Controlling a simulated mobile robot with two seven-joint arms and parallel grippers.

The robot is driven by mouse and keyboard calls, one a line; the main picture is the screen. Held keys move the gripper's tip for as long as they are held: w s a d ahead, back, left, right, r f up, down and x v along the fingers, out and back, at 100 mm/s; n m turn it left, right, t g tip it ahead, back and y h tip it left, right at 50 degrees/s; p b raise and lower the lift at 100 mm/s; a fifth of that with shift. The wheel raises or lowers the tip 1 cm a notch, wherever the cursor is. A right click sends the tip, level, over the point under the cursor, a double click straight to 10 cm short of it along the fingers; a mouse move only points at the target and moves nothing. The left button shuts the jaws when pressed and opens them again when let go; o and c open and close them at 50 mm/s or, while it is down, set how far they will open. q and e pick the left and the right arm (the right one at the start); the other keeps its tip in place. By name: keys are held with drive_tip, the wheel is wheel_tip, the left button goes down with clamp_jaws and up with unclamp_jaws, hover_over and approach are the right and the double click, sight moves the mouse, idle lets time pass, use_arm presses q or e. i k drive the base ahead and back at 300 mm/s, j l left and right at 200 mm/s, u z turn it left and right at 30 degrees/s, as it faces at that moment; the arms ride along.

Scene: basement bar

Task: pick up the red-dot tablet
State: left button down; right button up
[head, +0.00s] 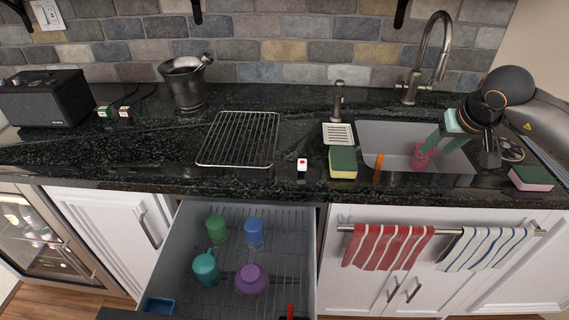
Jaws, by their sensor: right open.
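The red-dot tablet (302,165) is a small white block with a red mark on top. It lies on the black counter near the front edge, between the wire rack and a sponge. My right gripper (443,146), with green fingers, is open above the sink at the right, well apart from the tablet. A pink cup (422,158) stands in the sink just below and left of the fingers; I see no clear grip on it. My left gripper is not in view.
A wire rack (239,139) lies left of the tablet. A green-yellow sponge (343,162), an orange item (379,168) and the sink (388,138) are to its right. An open drawer (310,255) with several cups juts out below. A faucet (440,50) rises behind the sink.

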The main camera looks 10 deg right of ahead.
sight(301, 166)
drive_tip(key=i+j, duration=0.1)
drive_tip(key=j, duration=0.35)
drive_tip(key=i+j, duration=0.1)
drive_tip(key=j, duration=0.35)
drive_tip(key=i+j, duration=0.1)
drive_tip(key=j, duration=0.35)
